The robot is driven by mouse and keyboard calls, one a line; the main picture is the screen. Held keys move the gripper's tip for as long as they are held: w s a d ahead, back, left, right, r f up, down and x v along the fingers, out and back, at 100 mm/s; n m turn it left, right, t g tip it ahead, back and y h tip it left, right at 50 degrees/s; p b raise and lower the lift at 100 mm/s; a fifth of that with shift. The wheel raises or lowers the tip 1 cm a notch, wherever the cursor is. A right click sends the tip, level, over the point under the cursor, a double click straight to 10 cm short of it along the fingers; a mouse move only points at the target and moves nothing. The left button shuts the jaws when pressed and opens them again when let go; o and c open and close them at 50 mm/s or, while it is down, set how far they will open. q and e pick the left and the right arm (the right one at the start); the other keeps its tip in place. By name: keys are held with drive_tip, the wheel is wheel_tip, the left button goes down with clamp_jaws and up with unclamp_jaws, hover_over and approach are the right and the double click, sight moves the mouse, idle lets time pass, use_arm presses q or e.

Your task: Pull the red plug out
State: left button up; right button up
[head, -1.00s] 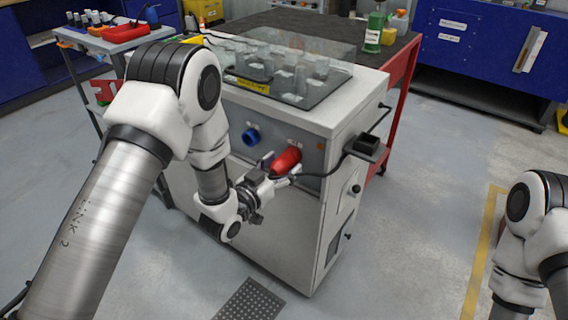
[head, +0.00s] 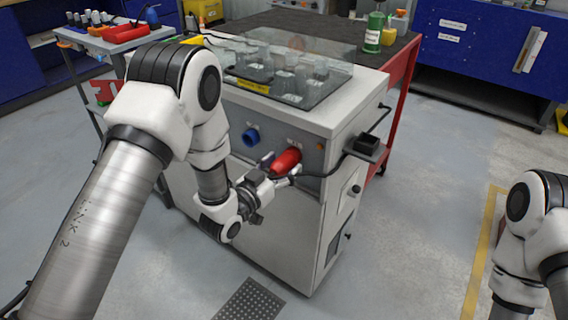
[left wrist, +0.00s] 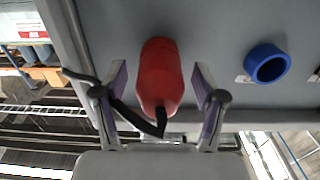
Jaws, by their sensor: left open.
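The red plug (head: 286,160) sits against the front panel of the white machine (head: 268,217), to the right of a blue socket (head: 250,137). In the left wrist view the red plug (left wrist: 160,76) stands between the two fingers of my left gripper (left wrist: 162,90). The gripper is open, with a gap visible on each side of the plug. In the head view my left gripper (head: 272,176) is at the plug's lower left. A black cable leaves the plug. My right arm shows at the right edge, but its gripper is out of view.
The blue socket also shows in the left wrist view (left wrist: 267,63). A black box (head: 367,146) sticks out at the machine's right side, with the cable running to it. A clear cover (head: 290,68) lies over the top. Open floor lies to the right.

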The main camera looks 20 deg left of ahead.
sight(273, 173)
use_arm(q)
drive_tip(key=shift+c, duration=0.4)
clamp_jaws()
drive_tip(key=shift+v, duration=3.05)
